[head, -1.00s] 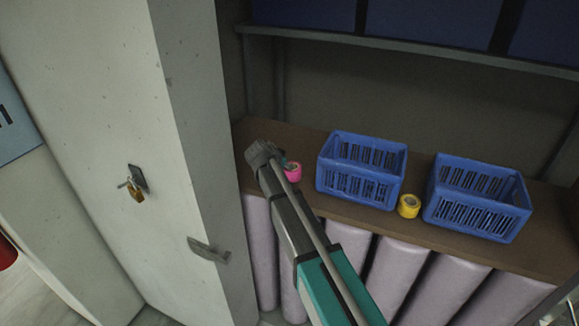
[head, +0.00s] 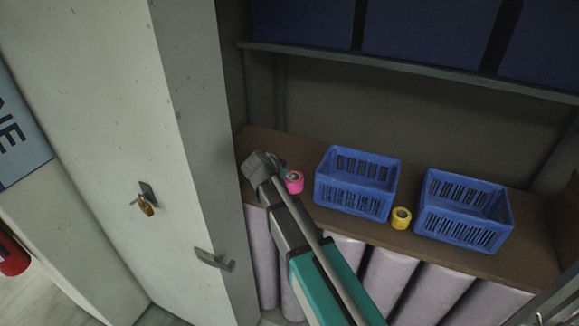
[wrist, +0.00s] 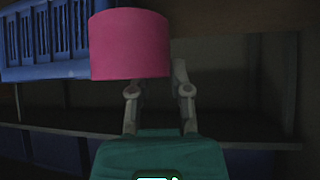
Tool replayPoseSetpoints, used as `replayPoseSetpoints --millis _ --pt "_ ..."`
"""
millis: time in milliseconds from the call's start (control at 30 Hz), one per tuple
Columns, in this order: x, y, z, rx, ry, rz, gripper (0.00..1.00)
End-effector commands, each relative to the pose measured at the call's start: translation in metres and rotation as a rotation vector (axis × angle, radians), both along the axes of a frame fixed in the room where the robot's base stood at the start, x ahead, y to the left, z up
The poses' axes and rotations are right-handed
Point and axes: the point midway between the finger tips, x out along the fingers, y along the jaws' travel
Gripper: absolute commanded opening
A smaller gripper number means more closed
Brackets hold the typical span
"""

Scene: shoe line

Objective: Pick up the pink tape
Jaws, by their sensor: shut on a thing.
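The pink tape (head: 294,182) is a small bright roll at the left end of the brown shelf, left of the blue baskets. My gripper (head: 282,170) is at the roll and partly hidden behind my own wrist in the head view. In the wrist view the pink tape (wrist: 130,45) is large at the fingertips of my gripper (wrist: 157,77). The gripper is shut on the roll, which covers the left fingertip. Whether the roll touches the shelf I cannot tell.
A blue basket (head: 357,198) stands right of the pink tape. Yellow tape (head: 401,218) sits between it and a second blue basket (head: 464,226). A pale cabinet side (head: 195,150) rises close on the left. An upper shelf (head: 420,69) holds dark blue boxes.

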Motion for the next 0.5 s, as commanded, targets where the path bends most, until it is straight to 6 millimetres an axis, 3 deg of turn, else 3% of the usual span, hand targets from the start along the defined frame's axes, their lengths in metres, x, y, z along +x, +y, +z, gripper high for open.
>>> replayPoseSetpoints --millis 33,200,500 --pt "-0.012 -0.002 0.008 -0.001 -0.001 0.001 0.0" --pt "-0.032 -0.003 0.016 -0.001 0.0 0.002 0.0" --pt "-0.044 -0.003 0.02 -0.002 0.0 0.0 0.0"
